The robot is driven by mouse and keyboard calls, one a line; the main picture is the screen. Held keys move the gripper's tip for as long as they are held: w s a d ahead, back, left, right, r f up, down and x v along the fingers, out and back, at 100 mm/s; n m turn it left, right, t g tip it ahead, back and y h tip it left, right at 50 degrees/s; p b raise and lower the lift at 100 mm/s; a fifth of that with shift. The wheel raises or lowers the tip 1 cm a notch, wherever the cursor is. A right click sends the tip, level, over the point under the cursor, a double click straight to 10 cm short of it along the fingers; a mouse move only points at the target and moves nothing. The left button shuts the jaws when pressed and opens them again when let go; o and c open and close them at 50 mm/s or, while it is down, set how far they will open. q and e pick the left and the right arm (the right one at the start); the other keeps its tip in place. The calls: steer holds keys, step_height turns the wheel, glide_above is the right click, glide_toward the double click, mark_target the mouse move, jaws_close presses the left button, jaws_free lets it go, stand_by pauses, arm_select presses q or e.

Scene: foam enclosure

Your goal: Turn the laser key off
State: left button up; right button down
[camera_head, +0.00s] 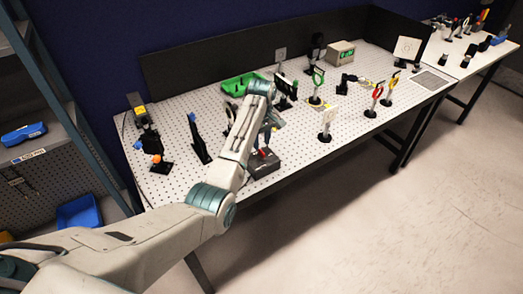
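A small black box (263,166) with a red part on top stands at the front edge of the perforated table; it looks like the laser's control box. The key is too small or hidden to make out. My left arm reaches up from the lower left and bends at a teal wrist joint above the table. My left gripper (267,136) points down just above and behind the box, partly covered by my own arm. I cannot tell whether its fingers are open or touch the box. My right gripper is not in view.
The white perforated table (335,146) carries several optic mounts, a green tray (238,84) and a display box (341,53). Black posts (199,140) stand left of my forearm. A dark panel (205,70) closes the back. A shelf is at far left; open floor lies at right.

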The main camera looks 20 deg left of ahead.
arm_select(q)
step_height(320, 180, up, 6)
steer(key=b, duration=0.1)
steer(key=shift+r, duration=0.2)
stand_by(0.3)
